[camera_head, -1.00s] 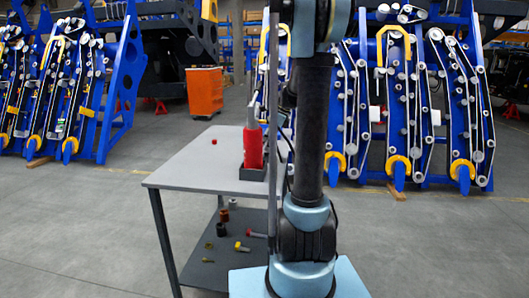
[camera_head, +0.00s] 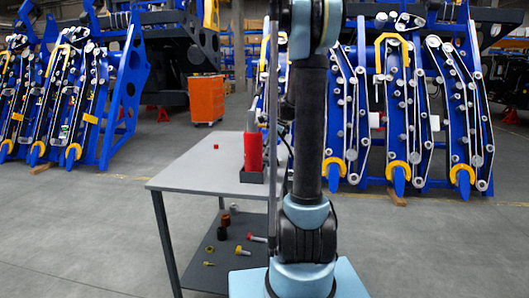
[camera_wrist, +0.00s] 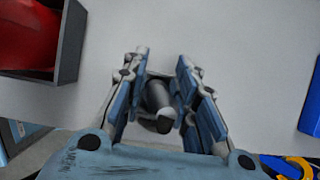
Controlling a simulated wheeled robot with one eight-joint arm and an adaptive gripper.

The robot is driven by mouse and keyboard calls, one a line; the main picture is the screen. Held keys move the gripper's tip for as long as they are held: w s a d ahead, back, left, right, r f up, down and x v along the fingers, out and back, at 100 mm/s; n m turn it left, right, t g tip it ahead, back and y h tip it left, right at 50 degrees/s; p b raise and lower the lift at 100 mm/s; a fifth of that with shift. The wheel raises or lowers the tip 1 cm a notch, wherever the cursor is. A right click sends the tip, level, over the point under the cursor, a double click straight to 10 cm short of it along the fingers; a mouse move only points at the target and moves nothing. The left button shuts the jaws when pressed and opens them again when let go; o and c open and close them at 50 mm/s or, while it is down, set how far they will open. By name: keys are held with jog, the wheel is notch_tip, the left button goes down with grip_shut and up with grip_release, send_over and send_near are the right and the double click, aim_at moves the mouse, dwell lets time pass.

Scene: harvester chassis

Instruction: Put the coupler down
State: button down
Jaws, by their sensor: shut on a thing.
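In the wrist view my gripper (camera_wrist: 162,65) is shut on a dark grey cylindrical part, which I take to be the coupler (camera_wrist: 157,95). In the head view the table (camera_head: 190,172) stands left of my arm, and my gripper and the coupler cannot be made out there.
A red object (camera_head: 253,152) stands in a dark open box (camera_head: 251,177) on the table, close to my arm. A small red piece (camera_head: 216,147) lies at the far left. Several bolts and rings lie on the lower shelf (camera_head: 205,268). The table's left part is mostly clear.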

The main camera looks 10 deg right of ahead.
jog(key=shift+s+f, duration=0.55)
jog(key=shift+f, duration=0.2)
jog(key=c, duration=1.5)
grip_release()
jog(key=shift+o, duration=0.9)
jog(key=shift+w+d+f, duration=0.2)
jog(key=shift+w+f, duration=0.75)
jog(key=o, duration=0.3)
jog(key=shift+w+f, duration=0.15)
jog(key=shift+w, duration=0.1)
jog(key=shift+s+r, duration=0.4)
jog(key=c, duration=0.3)
jog(key=shift+s+a+r, duration=0.15)
jog(key=shift+s+r, duration=0.05)
jog(key=shift+r, duration=0.05)
jog(key=shift+r, duration=0.1)
jog(key=shift+r, duration=0.1)
